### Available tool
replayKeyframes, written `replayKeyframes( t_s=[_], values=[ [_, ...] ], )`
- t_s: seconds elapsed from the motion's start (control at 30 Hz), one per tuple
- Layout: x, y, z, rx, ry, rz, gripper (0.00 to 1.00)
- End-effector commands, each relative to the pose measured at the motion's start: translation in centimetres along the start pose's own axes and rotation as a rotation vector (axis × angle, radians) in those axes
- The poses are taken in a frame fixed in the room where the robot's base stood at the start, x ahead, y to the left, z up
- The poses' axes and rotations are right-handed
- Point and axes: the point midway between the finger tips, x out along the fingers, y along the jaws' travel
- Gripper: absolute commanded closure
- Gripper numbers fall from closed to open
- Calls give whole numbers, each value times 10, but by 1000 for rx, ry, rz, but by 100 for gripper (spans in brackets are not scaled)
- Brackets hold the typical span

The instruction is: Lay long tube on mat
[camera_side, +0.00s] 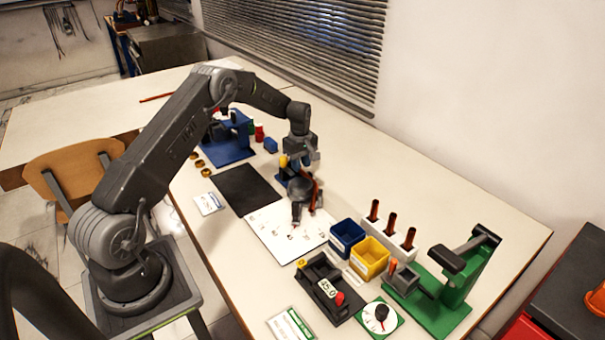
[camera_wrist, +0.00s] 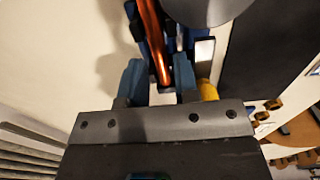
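A long copper-brown tube (camera_side: 317,194) is tilted beside my gripper in the side view. In the wrist view the tube (camera_wrist: 152,38) runs between the two blue-grey fingertips of my gripper (camera_wrist: 158,75), which look shut on it. A small gap on its left is hard to judge. In the side view my gripper (camera_side: 300,172) is low over the table, behind the white sheet, partly hidden by dark round parts. The black mat (camera_side: 245,189) lies flat and bare to the left of my gripper. It also shows as a dark area (camera_wrist: 262,55) in the wrist view.
A white sheet (camera_side: 268,236) with printed marks lies in front of the mat. Blue (camera_side: 346,236) and yellow (camera_side: 370,260) bins, a white rack (camera_side: 408,243) with brown tubes and a green stand (camera_side: 455,290) stand right. A blue stand (camera_side: 230,150) and brass rings (camera_side: 200,163) are behind the mat.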

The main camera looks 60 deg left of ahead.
Motion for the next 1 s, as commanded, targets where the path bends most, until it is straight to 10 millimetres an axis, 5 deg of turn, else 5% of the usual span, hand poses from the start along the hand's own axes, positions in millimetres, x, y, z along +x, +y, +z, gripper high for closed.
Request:
replayKeyframes(
  t_s=[0.4,0.7,1.0],
  values=[
    [18,1,0,0,1,3,72],
    [18,1,0,0,1,2,100],
    [18,1,0,0,1,3,100]
  ],
)
